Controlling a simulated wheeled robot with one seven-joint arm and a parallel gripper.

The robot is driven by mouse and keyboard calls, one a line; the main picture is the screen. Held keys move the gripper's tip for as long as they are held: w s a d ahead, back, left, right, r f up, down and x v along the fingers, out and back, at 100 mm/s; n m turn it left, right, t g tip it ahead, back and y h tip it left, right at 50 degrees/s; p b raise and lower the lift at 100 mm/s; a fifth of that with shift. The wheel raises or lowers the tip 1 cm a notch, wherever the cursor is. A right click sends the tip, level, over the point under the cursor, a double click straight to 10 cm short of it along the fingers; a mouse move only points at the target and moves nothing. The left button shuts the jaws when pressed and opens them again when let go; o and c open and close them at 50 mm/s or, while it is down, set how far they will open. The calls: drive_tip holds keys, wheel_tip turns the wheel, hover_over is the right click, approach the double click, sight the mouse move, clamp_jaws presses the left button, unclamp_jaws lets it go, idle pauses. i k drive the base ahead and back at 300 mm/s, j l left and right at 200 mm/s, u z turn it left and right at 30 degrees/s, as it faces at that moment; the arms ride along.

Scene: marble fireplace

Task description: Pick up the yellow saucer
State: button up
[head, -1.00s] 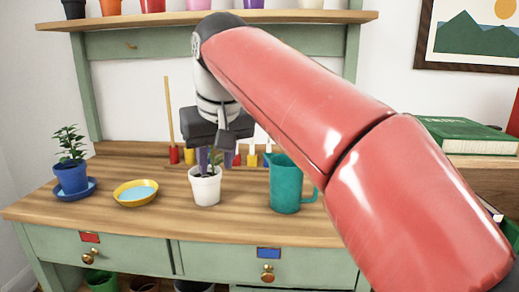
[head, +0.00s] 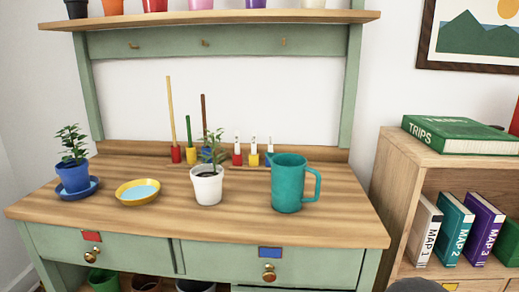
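The yellow saucer (head: 124,198) sits on the left part of the wooden bench top (head: 250,226) in the head view. Its inside looks light blue, like water. It stands between the blue pot on a blue saucer and the white pot, apart from both. My gripper is out of the head view. Only a small dark rounded shape shows at the bottom edge, and I cannot tell which part it is.
A blue potted plant (head: 73,177) stands on a blue saucer (head: 62,190) at left. The white potted plant (head: 207,189) and teal jug (head: 288,186) stand to the right. Small tools (head: 191,154) line the back. A bookcase (head: 398,170) stands at right.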

sight(141, 192)
drive_tip(key=u, duration=1.25)
